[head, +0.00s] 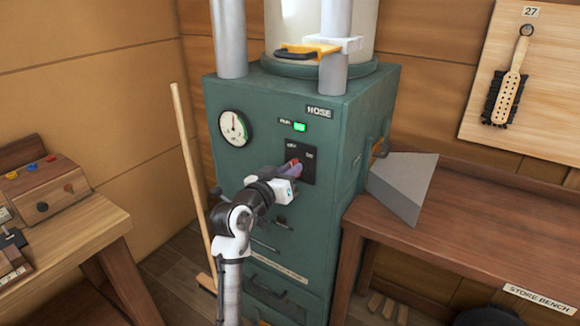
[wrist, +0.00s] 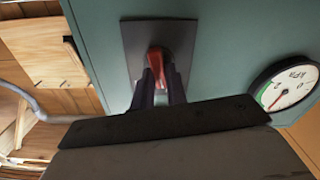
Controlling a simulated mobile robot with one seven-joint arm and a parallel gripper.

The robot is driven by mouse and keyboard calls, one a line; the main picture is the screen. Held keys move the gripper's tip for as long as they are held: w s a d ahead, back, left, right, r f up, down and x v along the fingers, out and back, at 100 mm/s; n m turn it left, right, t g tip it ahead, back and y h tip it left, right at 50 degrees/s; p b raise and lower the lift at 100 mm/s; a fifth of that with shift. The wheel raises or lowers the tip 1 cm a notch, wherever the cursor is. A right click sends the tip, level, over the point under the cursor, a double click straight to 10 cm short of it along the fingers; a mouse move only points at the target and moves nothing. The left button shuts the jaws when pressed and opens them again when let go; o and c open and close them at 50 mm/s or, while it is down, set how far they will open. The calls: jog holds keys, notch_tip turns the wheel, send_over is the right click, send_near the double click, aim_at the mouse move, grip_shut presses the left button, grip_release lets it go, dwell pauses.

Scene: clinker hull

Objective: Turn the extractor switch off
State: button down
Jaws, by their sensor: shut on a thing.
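The extractor switch is a red lever (wrist: 155,66) on a dark plate (wrist: 183,38) on the front of a green cabinet (head: 340,116). In the head view the dark plate (head: 308,155) sits below a lit green lamp (head: 300,127), and part of the red lever (head: 295,162) shows above my gripper. My gripper (head: 292,170) is at the plate. In the wrist view my gripper's two fingers (wrist: 160,84) are shut on the red lever, one on each side. The lever's lower part is hidden between the fingers.
A round gauge (head: 234,128) is left of the switch. A broom handle (head: 190,170) leans near the cabinet's left side. A grey metal wedge-shaped piece (head: 402,188) rests on the store bench (head: 470,215) at right. A wooden workbench (head: 75,215) stands at left.

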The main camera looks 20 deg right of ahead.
jog(key=shift+n+p, duration=0.5)
jog(key=shift+n, duration=0.6)
jog(key=shift+f, duration=0.1)
jog(key=c, duration=1.4)
grip_release()
jog(key=b+v, duration=0.4)
jog(key=v, duration=0.9)
jog(key=shift+s+a, duration=0.2)
jog(key=shift+a, duration=0.15)
